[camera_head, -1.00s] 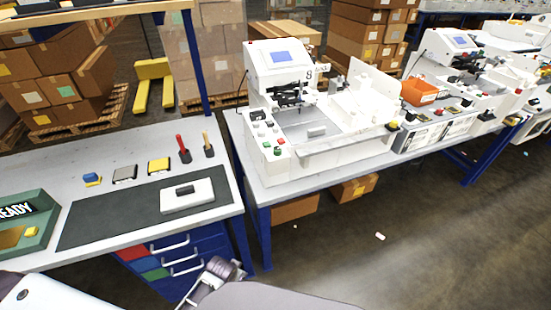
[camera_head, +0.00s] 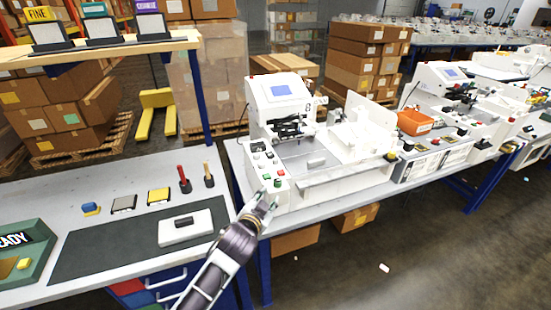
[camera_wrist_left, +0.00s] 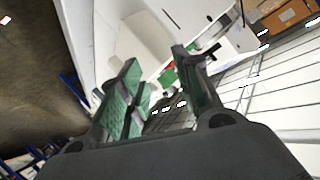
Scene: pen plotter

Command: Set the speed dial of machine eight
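Machine eight (camera_head: 330,182) is a white plotter with a blue screen (camera_head: 281,90) and an "8" on its head, on the bench right of centre. Its left control panel (camera_head: 262,165) carries several small dark, red and green controls; I cannot tell which is the speed dial. My left gripper (camera_head: 266,203) is just in front of and below this panel, by the machine's front left corner. In the left wrist view, its two green-padded fingers (camera_wrist_left: 160,88) are apart with nothing held. A red and green control (camera_wrist_left: 168,76) shows beyond the gap. My right gripper is not in view.
A worktable (camera_head: 110,275) on the left bears a dark mat (camera_head: 100,240), a white block with a black handle (camera_head: 186,232), and red and tan-handled tools.

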